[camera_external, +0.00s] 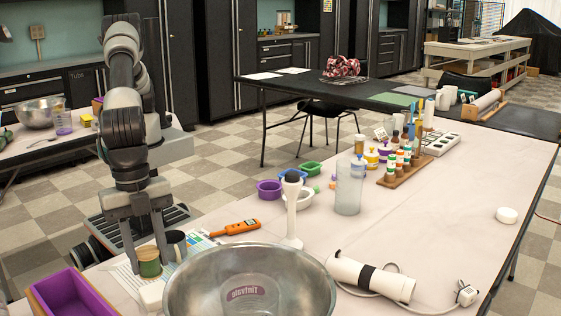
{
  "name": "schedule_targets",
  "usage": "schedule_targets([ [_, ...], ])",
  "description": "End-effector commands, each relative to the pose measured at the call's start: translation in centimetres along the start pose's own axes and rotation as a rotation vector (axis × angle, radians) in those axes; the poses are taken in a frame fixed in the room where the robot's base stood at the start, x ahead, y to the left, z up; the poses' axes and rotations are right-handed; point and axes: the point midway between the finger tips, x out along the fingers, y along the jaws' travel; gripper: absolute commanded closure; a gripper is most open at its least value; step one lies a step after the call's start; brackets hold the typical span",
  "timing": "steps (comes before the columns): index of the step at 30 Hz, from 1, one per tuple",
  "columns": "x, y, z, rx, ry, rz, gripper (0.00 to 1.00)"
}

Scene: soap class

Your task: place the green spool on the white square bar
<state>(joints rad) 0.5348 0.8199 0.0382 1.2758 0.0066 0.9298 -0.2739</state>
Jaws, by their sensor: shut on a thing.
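The green spool (149,265), with a pale tan top, is upright between the two fingers of my gripper (147,262). My gripper points down and is shut on the spool. The white square bar (152,295) lies on the table just below the spool in the picture, partly hidden by the steel bowl's rim. I cannot tell whether the spool touches the bar or is held a little above it.
A large steel bowl (250,285) stands close to the right. A purple-lined bin (72,293) is at the left. A dark cup (176,245) stands just behind the spool. An orange meter (235,228) and a white blender stick (292,210) are farther off.

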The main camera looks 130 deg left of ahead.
Motion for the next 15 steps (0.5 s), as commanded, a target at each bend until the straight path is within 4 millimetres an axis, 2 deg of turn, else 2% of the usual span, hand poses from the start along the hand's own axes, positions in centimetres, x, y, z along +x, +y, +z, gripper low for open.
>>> schedule_targets([
  [7,3.9,0.0,0.5,0.000,-0.001,0.000,0.85],
  [10,4.5,0.0,0.5,0.000,0.000,0.000,0.85],
  [15,4.4,0.0,0.5,0.000,0.001,0.000,0.85],
])
